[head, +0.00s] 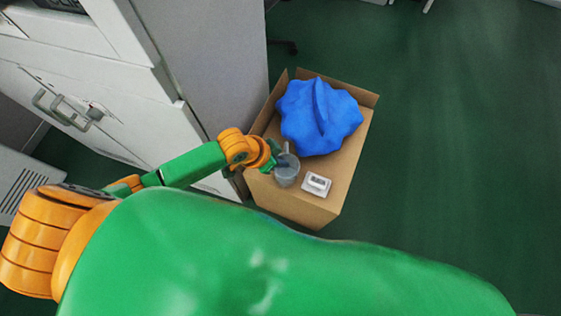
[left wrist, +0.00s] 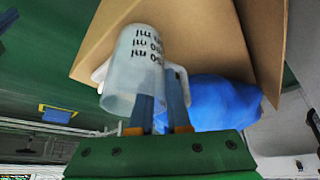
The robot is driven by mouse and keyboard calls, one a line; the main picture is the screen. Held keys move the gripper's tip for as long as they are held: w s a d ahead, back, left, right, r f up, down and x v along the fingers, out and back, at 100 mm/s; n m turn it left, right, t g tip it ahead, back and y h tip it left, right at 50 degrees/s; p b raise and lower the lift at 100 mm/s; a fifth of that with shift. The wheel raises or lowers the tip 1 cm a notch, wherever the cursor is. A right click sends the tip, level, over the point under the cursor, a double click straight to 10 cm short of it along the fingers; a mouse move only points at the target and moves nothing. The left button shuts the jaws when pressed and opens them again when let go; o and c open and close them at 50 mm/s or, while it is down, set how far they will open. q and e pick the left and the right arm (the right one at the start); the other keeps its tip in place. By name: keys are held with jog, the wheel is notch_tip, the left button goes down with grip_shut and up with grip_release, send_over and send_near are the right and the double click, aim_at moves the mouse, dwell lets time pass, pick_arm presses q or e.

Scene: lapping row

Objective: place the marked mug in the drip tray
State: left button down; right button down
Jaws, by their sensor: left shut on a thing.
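The mug is a translucent grey beaker-like cup (head: 287,174) at the near left of the cardboard box top. In the left wrist view the cup (left wrist: 133,62) shows black writing and measure marks on its side. My left gripper (head: 278,160) is at the cup, and its blue fingers (left wrist: 160,108) are shut on it at the rim side. I cannot tell whether they grip its wall or a handle. A small white tray-like item (head: 316,184) with a grey middle lies just right of the cup; I cannot tell for sure that it is the drip tray. My right gripper is not in view.
A cardboard box (head: 348,178) with raised back flaps bears these things. A crumpled blue bag or cloth (head: 319,116) fills its far part. A grey-white cabinet (head: 215,75) stands close on the left. Green floor (head: 455,130) is clear on the right.

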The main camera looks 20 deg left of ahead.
pick_arm(q)
jog(key=shift+f, duration=0.25)
jog(key=c, duration=0.9)
grip_release()
